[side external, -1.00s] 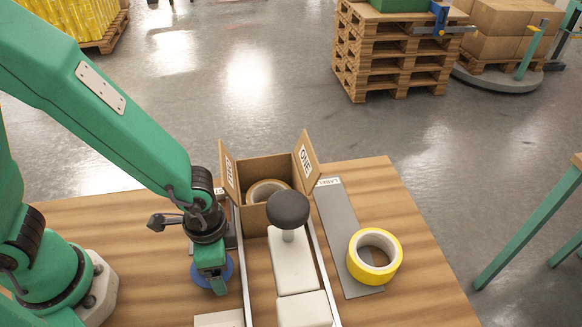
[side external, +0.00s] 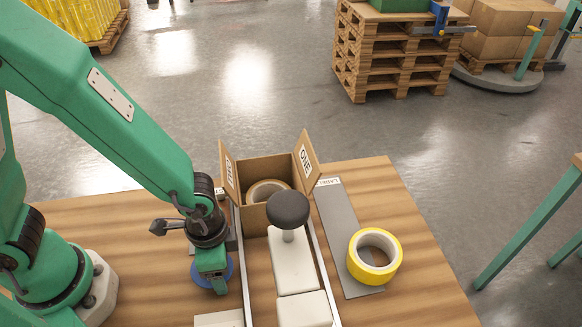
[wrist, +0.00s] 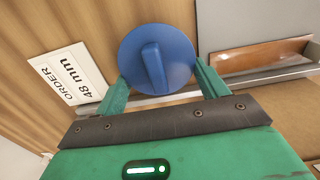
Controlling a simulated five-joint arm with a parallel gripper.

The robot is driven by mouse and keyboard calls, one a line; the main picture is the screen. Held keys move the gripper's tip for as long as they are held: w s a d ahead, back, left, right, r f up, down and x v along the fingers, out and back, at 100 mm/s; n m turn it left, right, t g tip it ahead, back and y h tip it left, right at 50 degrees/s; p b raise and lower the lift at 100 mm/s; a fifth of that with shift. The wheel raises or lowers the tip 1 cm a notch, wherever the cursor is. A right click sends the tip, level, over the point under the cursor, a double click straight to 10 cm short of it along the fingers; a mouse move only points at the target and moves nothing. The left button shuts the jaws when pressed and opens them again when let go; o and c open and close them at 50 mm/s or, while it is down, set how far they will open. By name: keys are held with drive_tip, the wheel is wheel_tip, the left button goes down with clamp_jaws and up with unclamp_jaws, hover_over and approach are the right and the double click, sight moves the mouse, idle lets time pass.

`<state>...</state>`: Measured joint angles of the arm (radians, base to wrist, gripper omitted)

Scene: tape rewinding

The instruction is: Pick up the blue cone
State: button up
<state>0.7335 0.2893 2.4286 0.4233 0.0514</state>
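The blue cone (wrist: 157,62) shows in the wrist view as a round blue disc with a raised ridge across it. In the side view only parts of its blue rim (side external: 229,268) show beside my gripper (side external: 218,284). In the wrist view my gripper (wrist: 160,82) has its two green fingers spread apart, one on each side of the disc's near part. The fingertips are close to the disc's edge; I cannot tell whether they touch it. Nothing is clamped between them.
A white card (wrist: 72,74) reading "ORDER 48 mm" lies beside the cone. A cardboard box (side external: 256,220) holds a tan tape roll (side external: 268,187). The dispenser's dark knob (side external: 288,209) stands to the right. A yellow tape roll (side external: 375,257) sits on a grey strip (side external: 341,222).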

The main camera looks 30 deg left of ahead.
drive_tip(key=shift+r, duration=0.15)
drive_tip(key=shift+r, duration=4.85)
drive_tip(key=shift+r, duration=0.1)
wheel_tip(320, 180, up, 11)
drive_tip(key=w+n, duration=0.5)
drive_tip(key=w, duration=1.5)
drive_tip(key=shift+m, duration=0.3)
drive_tip(key=shift+s+a+f, duration=0.15)
drive_tip(key=shift+f, duration=1.05)
drive_tip(key=shift+s+a+f, duration=0.15)
drive_tip(key=shift+f, duration=1)
drive_tip(key=shift+f, duration=0.15)
drive_tip(key=shift+f, duration=1.3)
